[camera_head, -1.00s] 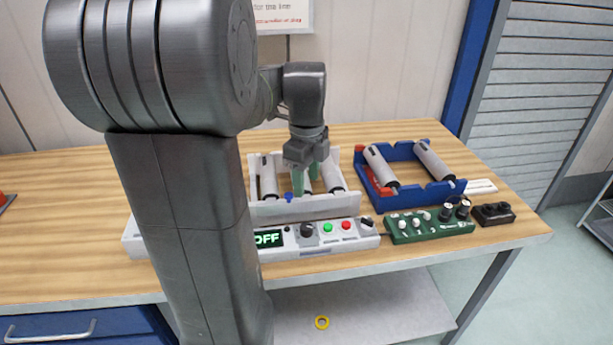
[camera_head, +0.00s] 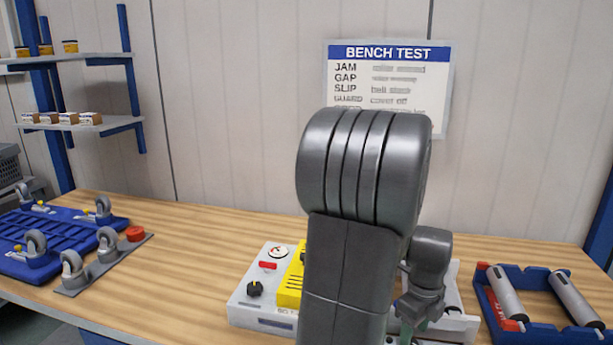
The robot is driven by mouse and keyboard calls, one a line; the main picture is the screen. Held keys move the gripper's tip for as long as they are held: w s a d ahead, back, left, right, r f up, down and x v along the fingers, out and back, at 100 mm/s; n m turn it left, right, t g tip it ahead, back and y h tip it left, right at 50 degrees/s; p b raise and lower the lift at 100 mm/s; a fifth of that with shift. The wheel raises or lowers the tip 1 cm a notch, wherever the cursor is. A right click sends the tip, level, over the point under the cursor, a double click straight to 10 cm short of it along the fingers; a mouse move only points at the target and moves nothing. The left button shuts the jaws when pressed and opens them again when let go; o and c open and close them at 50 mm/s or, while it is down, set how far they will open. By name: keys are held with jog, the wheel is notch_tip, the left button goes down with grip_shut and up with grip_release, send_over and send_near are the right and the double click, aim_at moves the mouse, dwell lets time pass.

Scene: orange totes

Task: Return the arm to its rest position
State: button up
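My grey arm stands in the middle of the view, with its upper bend (camera_head: 365,165) high in front of the wall. The arm reaches over and down to my gripper (camera_head: 413,330) near the bottom edge. The gripper points down at the white roller unit (camera_head: 462,327) on the bench. Only a bit of its green fingers shows. The frame edge and my arm hide the tips, so I cannot tell whether they are apart or hold anything.
A white box with a gauge and yellow part (camera_head: 262,290) stands left of my arm. A blue tray (camera_head: 540,334) with grey rollers is at the right. The wooden bench (camera_head: 210,240) is clear between.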

aim_at(412, 343)
jog(key=shift+f, duration=1.6)
jog(key=shift+r, duration=0.1)
